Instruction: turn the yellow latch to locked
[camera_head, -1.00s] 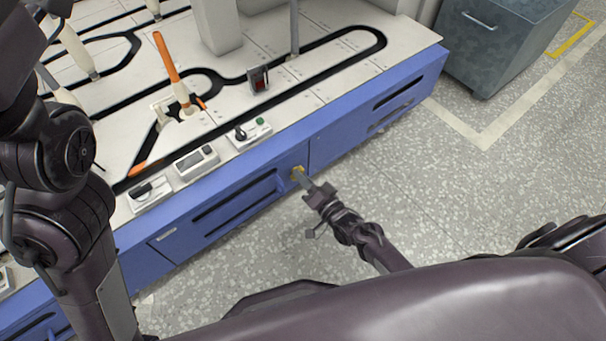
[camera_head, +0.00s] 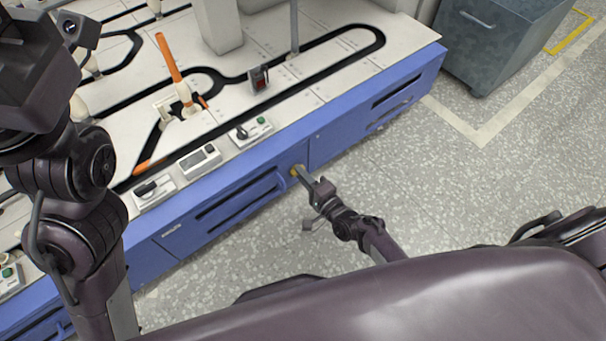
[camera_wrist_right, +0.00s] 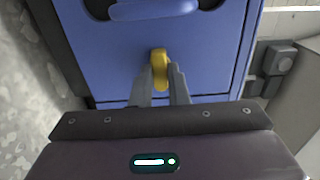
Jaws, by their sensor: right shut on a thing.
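The yellow latch (camera_wrist_right: 159,66) sits on the blue front panel of the machine and stands upright in the right wrist view. In the head view only a small part of the latch (camera_head: 294,173) shows beside my fingertips. My right gripper (camera_wrist_right: 161,88) is shut on the latch, with one grey finger on each side of it. In the head view my right gripper (camera_head: 303,177) reaches the panel from the lower right. My left arm comes in at the left edge of the head view, and its fingertips cannot be made out.
The blue machine front (camera_head: 330,143) has recessed handles beside the latch. Small control boxes (camera_head: 200,158) and an orange-topped bobbin (camera_head: 168,58) stand on the white top above. A grey bin (camera_head: 497,40) stands at the upper right. The speckled floor (camera_head: 450,190) at the right is clear.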

